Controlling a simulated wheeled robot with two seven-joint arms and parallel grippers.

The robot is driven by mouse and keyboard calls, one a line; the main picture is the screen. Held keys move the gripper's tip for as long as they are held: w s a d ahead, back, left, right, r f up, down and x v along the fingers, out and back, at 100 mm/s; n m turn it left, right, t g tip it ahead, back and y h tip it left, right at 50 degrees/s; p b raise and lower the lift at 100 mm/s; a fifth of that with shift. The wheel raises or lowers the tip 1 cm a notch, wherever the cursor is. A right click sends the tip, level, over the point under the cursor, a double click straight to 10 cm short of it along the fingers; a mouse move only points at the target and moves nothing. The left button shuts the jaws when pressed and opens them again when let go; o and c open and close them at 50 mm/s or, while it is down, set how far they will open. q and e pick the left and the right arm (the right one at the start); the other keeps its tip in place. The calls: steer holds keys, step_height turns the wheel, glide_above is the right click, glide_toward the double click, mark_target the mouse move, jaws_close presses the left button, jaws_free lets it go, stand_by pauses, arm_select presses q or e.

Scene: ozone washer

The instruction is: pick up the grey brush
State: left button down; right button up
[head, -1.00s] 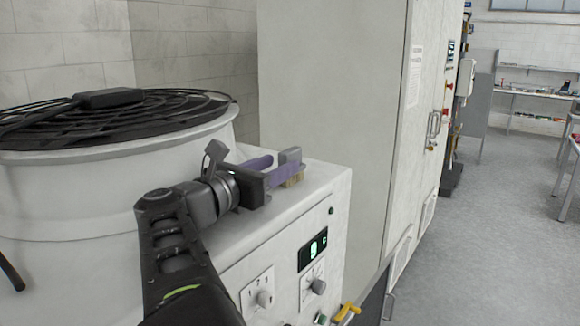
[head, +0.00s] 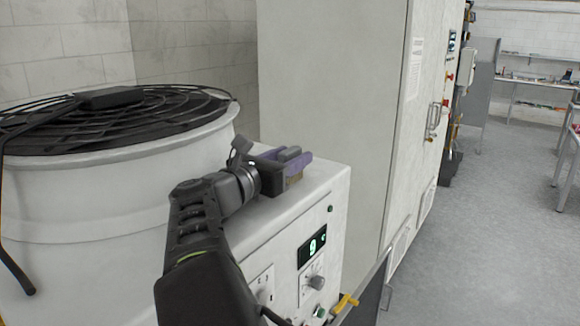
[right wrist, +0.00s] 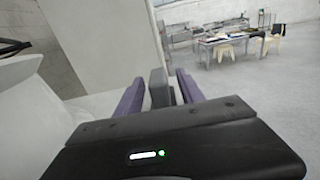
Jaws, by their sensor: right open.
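The grey brush (head: 289,153) with tan bristles rests on the white top of the machine's control box, near its back edge. My right gripper (head: 293,161) is level with it at the top of the box, its purple fingers open on either side of the brush and partly hiding it. In the right wrist view, the grey brush (right wrist: 158,88) stands between the two purple fingers (right wrist: 159,78), with a narrow gap showing on at least the left side. My left gripper is not in view.
The white control box (head: 318,190) has a green display and knobs on its front. A round white tub (head: 100,200) with a black grille stands at left. A tall grey cabinet (head: 330,90) rises behind the brush. Open floor lies at right.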

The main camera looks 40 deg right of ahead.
jaws_close()
stand_by(0.4)
